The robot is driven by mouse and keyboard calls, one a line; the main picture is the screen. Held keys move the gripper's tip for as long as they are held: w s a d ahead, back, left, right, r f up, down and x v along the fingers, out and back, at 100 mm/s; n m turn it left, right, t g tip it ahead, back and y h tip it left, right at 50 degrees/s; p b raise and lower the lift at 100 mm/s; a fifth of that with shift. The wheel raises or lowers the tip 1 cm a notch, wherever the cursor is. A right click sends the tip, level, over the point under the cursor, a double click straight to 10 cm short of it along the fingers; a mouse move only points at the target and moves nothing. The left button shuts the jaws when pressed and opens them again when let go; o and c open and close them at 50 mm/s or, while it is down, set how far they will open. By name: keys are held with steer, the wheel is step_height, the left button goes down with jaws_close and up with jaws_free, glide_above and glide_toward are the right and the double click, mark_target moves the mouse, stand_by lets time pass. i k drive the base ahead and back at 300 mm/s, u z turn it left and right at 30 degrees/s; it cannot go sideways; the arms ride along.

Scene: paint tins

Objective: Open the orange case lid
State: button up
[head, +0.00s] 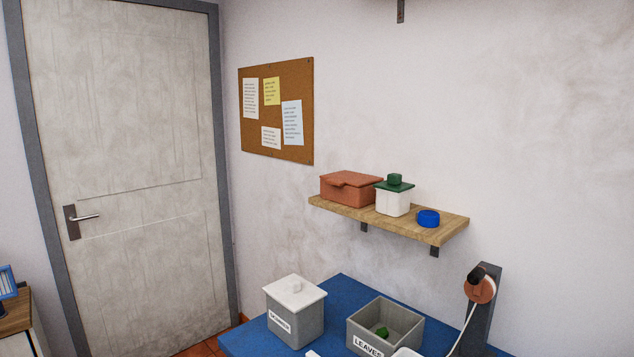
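An orange-brown case (350,188) sits at the left end of a wooden wall shelf. Its lid (352,179) is on and looks closed, with a small tab at its front edge. No part of my gripper can be made out for certain in the head view.
A white tin with a green lid (394,196) stands right beside the case on the shelf (430,232), then a blue round item (428,218). Below, a blue table (343,287) holds a lidded grey bin (293,318) and an open grey bin (375,341) with something green inside.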

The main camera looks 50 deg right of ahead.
mark_target(341, 177)
steer(key=z, duration=0.2)
steer(key=i, duration=1.55)
steer(key=z, duration=0.25)
